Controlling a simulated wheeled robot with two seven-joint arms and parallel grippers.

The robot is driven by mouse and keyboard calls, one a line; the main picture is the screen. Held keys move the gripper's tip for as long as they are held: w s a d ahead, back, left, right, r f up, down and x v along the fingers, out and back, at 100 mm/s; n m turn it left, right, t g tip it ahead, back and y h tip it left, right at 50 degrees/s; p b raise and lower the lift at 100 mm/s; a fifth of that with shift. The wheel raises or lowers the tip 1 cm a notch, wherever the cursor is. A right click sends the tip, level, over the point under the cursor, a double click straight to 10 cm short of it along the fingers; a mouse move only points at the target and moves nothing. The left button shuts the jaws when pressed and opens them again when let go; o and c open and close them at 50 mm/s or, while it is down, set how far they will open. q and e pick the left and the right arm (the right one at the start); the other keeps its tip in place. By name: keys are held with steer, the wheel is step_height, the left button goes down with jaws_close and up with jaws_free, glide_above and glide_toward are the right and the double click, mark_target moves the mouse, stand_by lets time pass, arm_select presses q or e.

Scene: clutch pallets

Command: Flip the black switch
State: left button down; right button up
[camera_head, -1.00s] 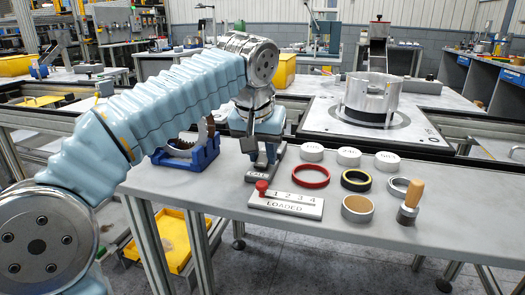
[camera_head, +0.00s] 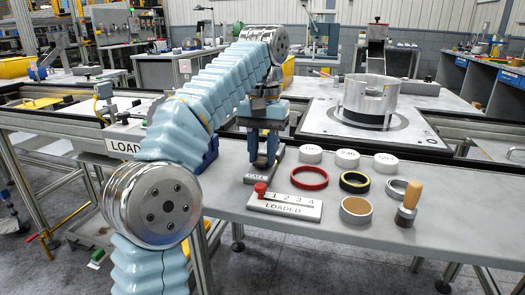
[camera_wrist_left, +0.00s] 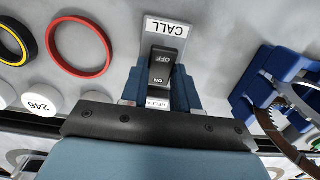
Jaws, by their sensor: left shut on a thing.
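The black switch (camera_wrist_left: 160,68) is a rocker marked OFF and ON on a small metal plate labelled CALL (camera_wrist_left: 167,28). The plate (camera_head: 254,180) lies on the bench behind the LOADED counter block. My left gripper (camera_head: 265,164) points down over this plate. In the left wrist view its two blue fingers (camera_wrist_left: 160,90) stand on either side of the switch, shut on it. The switch is mostly hidden in the head view. My right gripper is not in view.
The LOADED block (camera_head: 285,206) with a red knob (camera_head: 260,189) sits just in front. To the right are a red ring (camera_head: 309,177), a yellow-black ring (camera_head: 355,182), white discs (camera_head: 347,158) and a wooden-handled tool (camera_head: 411,197). A blue holder (camera_wrist_left: 270,80) stands beside the plate.

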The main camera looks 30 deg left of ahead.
arm_select(q)
steer(key=c, duration=0.8)
jaws_free()
steer(key=shift+c, duration=0.2)
steer(key=shift+a+t, duration=0.1)
steer(key=shift+t, duration=0.2)
